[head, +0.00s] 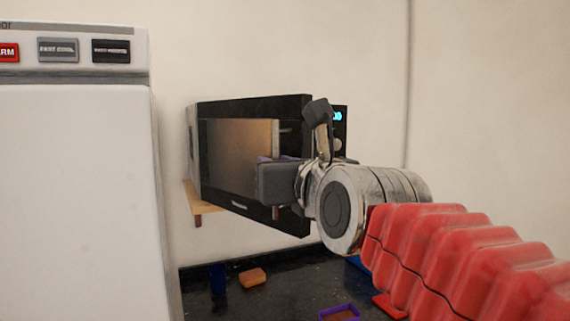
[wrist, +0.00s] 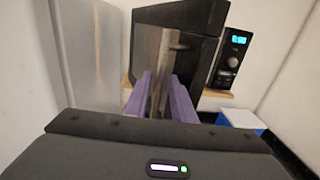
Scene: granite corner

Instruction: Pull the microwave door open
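The black microwave (head: 195,150) stands on a wooden shelf against the wall in the head view. Its door (head: 225,195) stands ajar, its right edge forward of the control panel (head: 340,130). The door's upright handle (head: 276,138) is a metallic bar near that edge. My gripper (head: 270,160) is at the handle. In the wrist view, its purple fingers (wrist: 160,90) are closed on both sides of the handle (wrist: 155,55). The door (wrist: 185,20) and the lit panel (wrist: 232,58) show behind. The inside of the microwave is hidden.
A white appliance (head: 75,190) stands close on the left. The wooden shelf (head: 205,208) juts out under the microwave. On the dark counter (head: 285,290) below are an orange block (head: 252,277), a blue item (head: 217,278) and a purple-rimmed tray (head: 340,314).

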